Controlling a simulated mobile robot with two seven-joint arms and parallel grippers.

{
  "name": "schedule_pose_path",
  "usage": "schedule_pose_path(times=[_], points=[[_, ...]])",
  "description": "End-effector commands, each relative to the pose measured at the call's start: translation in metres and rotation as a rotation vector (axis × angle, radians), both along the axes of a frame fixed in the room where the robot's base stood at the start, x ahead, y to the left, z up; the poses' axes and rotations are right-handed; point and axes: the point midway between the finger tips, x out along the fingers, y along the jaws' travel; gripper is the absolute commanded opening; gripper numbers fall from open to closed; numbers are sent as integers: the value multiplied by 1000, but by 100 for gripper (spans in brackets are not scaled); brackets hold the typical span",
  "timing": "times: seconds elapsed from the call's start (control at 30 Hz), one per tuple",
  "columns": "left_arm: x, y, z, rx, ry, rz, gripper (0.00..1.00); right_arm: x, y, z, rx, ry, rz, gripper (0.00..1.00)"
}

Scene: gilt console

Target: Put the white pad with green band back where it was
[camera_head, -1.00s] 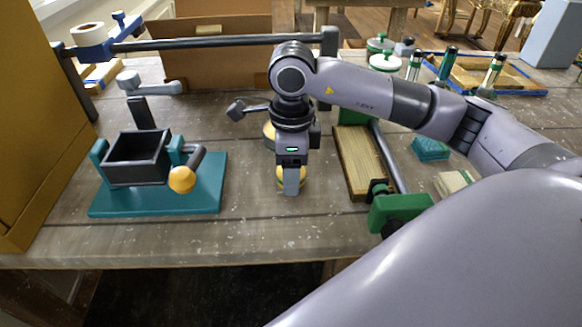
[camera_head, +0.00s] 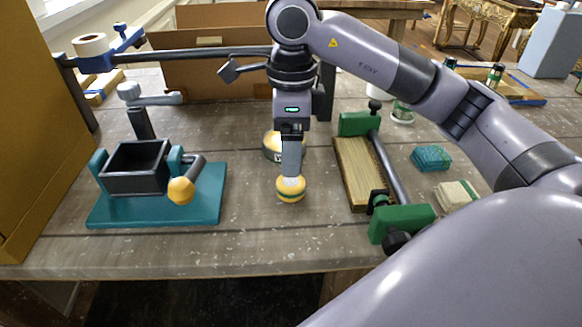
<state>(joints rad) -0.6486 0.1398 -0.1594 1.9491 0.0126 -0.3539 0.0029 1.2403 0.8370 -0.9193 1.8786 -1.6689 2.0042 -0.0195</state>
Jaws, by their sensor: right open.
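A pale cream pad (camera_head: 456,196) lies flat on the table at the right, and what looks like a narrow green band shows on it. A small round yellow piece with a dark green band (camera_head: 290,191) sits on the table in the middle. My right gripper (camera_head: 291,179) points down just above that round piece, its fingers overlapping the piece's top in the picture. Its jaws are open, though the gap is hard to see from here. I cannot tell whether the fingers touch the piece. My left gripper is not in view.
A teal-based fixture with a black box (camera_head: 135,168) stands at the left. A second round piece (camera_head: 271,146) is behind my gripper. A wooden block in a green clamp (camera_head: 400,222) and a teal pad (camera_head: 431,157) are at the right. The front middle of the table is clear.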

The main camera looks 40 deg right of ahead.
Motion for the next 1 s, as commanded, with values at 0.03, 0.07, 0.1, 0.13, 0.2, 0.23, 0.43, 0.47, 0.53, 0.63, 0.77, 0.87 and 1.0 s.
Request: schedule_pose_path(times=[0.03,0.07,0.1,0.13,0.2,0.23,0.43,0.47,0.53,0.63,0.77,0.87,1.0], points=[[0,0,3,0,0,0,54,1,-1,10,-2,-3,-2,81],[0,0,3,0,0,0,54,0,-1,14,-3,-2,-1,81],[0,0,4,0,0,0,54,0,-1,20,-3,-2,-2,81],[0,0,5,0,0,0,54,0,-1,23,-2,-1,-2,81],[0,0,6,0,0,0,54,0,-1,29,-3,0,-2,81],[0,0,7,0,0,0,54,0,-1,31,-2,0,-2,81],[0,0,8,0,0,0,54,0,-1,38,-2,3,-2,81],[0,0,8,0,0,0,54,0,-1,38,-2,3,-2,81],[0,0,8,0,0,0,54,0,-1,38,-2,3,-2,81],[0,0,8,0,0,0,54,0,-1,38,-2,3,-2,81],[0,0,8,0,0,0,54,0,-1,38,-2,3,-2,81],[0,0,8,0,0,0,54,0,-1,38,-2,3,-2,81],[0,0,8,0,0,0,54,0,-1,38,-2,3,-2,81]])
